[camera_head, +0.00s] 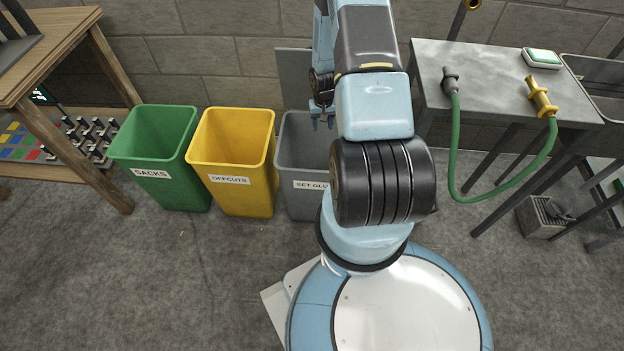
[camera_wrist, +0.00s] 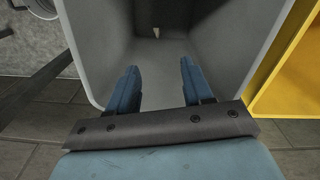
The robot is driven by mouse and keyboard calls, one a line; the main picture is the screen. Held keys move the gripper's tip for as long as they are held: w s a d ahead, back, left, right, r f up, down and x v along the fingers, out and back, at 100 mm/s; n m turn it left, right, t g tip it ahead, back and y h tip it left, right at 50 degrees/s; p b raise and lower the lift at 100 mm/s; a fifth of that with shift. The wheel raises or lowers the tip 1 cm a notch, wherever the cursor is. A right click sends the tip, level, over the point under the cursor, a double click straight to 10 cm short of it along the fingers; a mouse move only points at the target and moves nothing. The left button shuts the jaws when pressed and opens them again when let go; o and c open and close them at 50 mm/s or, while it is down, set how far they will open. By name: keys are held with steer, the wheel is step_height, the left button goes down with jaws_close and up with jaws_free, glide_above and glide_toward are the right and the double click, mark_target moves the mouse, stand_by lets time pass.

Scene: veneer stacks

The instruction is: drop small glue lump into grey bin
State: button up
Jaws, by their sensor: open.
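The grey bin (camera_head: 302,200) stands on the floor, its label partly hidden by my arm and reading "SET GLU". My gripper (camera_head: 323,122) is at the bin's mouth in the head view. In the wrist view my gripper (camera_wrist: 158,72) is open, with nothing between its two blue fingers, and points into the grey bin (camera_wrist: 88,50). A small pale lump (camera_wrist: 156,33), which looks like the glue lump, shows inside the bin beyond the fingertips, apart from them. The lump is not visible in the head view.
A yellow bin (camera_head: 232,195) marked "OFFCUTS" and a green bin (camera_head: 165,185) marked "SACKS" stand left of the grey one. A wooden bench (camera_head: 55,50) is at far left. A grey table (camera_head: 490,85) with a green hose (camera_head: 455,150) is at right.

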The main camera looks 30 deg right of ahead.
steer(key=shift+r, duration=0.15)
step_height(320, 180, up, 13)
steer(key=shift+r, duration=0.2)
stand_by(0.5)
stand_by(0.3)
